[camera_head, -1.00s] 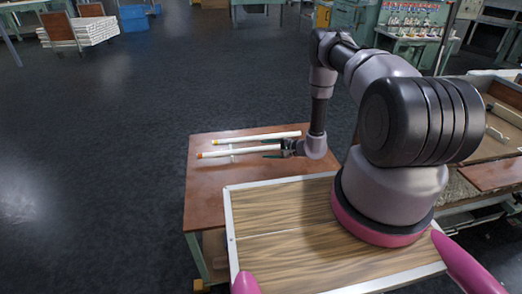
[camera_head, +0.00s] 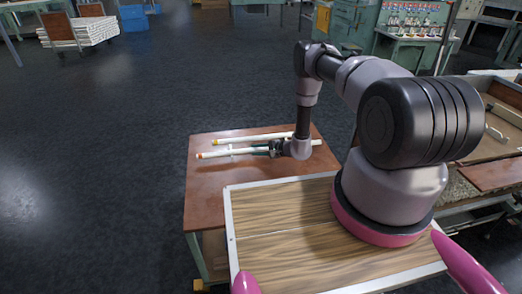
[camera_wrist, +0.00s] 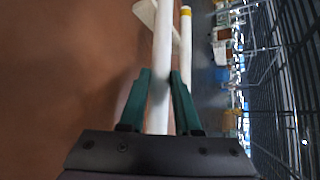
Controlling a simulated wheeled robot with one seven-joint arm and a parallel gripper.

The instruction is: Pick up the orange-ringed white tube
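The orange-ringed white tube (camera_head: 222,154) is the nearer of two white tubes over the brown table, its orange end pointing left. My gripper (camera_head: 262,150) is at its middle, and the tube's plain end shows to the right of the wrist. In the wrist view, the same tube (camera_wrist: 161,45) runs between the two green fingers of my gripper (camera_wrist: 160,85). The fingertips lie close on both sides of it. Whether they press on it cannot be told. The fingers hide part of the tube in the head view.
A yellow-ringed white tube (camera_head: 235,140) lies behind, roughly parallel and close; its yellow ring shows in the wrist view (camera_wrist: 185,11). A white support piece (camera_wrist: 145,12) is near the tubes. The brown table (camera_head: 215,180) is clear in front.

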